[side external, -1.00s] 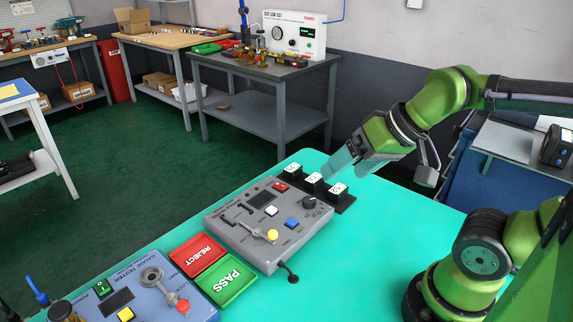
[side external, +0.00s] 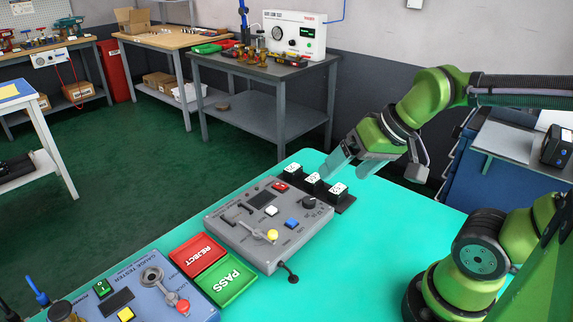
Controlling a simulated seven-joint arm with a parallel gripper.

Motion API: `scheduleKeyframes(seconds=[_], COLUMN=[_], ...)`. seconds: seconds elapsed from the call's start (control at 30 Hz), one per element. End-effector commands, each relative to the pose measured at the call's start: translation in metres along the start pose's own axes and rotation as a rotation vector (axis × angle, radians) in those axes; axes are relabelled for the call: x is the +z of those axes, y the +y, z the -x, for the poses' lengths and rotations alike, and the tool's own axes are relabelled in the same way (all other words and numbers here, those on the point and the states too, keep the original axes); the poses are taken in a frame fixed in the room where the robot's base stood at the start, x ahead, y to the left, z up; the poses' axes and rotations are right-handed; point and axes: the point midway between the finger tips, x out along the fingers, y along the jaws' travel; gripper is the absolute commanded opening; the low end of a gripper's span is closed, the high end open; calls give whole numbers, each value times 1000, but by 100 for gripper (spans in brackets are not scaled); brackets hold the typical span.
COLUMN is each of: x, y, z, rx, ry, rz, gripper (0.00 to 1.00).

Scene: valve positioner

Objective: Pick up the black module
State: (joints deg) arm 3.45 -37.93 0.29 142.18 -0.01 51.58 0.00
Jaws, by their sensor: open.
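Three black modules with white tops stand in a row on a black strip (side external: 346,203) on the teal table. They are a rear-left module (side external: 293,170), a middle module (side external: 313,183) and a front-right module (side external: 337,191). My gripper (side external: 341,166) is open, with pale translucent fingers, and appears empty. It is just behind and above the row, near the middle and front-right modules in the picture. I cannot tell whether a finger touches any module.
A grey control box (side external: 268,220) with buttons, knob and lever sits beside the modules. Red REJECT (side external: 198,252) and green PASS (side external: 226,279) trays and a blue-grey gauge tester (side external: 150,290) lie to the front left. The table (side external: 385,225) is clear at right.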

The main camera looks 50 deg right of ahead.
Motion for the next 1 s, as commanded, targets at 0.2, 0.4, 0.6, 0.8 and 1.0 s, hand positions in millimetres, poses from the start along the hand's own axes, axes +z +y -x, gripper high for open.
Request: scheduleKeyframes(seconds=[0.2,0.4,0.6,0.8,1.0], x=[-65,-134,-190,-225,-220], y=[28,69,110,110,114], z=[-39,-86,-129,-132,-154], rx=[118,168,166,155,150], ry=[-83,-148,-179,-146,-156], rz=[-40,58,228,445,479], gripper=[89,89,89,89,89])
